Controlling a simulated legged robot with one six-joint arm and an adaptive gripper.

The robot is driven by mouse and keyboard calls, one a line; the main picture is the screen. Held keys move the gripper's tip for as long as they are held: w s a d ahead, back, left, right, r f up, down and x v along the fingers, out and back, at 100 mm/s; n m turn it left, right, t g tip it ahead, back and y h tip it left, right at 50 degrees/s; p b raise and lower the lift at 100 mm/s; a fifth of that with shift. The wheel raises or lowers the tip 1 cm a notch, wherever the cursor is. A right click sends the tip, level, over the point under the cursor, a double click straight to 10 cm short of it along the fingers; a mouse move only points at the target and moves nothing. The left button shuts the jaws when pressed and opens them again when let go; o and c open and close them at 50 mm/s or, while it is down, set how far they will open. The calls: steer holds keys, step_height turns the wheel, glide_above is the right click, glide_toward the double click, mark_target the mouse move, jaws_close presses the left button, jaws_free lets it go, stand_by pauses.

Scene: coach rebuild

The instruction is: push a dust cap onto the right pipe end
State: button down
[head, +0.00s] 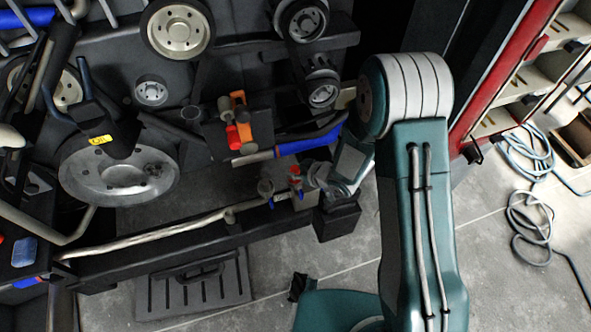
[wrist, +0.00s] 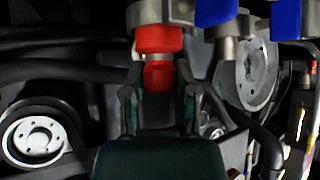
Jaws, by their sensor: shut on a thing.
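In the wrist view my gripper (wrist: 160,100) has its two fingers on either side of a red cap-like piece (wrist: 158,76) and is shut on it. Just above it, a second red piece (wrist: 160,40) sits on a grey pipe fitting (wrist: 158,12). A short pale metal section shows between the two red pieces; I cannot tell whether they touch. Blue-ended pipe fittings (wrist: 215,12) stand to the right, another (wrist: 287,18) farther right. In the head view, small red parts (head: 295,171) show beside my gripper, which is small and partly hidden by my arm.
A dark beam (head: 170,240) runs below, with a pale hose (head: 160,236) along it. An orange bracket (head: 240,108) and a blue-sleeved pipe (head: 308,136) are close above. Pulleys (head: 178,30) stand behind. Open floor (head: 500,270) lies right, with coiled cables (head: 528,225).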

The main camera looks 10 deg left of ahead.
steer(key=shift+f, duration=0.5)
steer(key=shift+c, duration=1.5)
jaws_free()
steer(key=o, duration=0.3)
steer(key=v, duration=0.8)
steer(key=shift+r, duration=0.1)
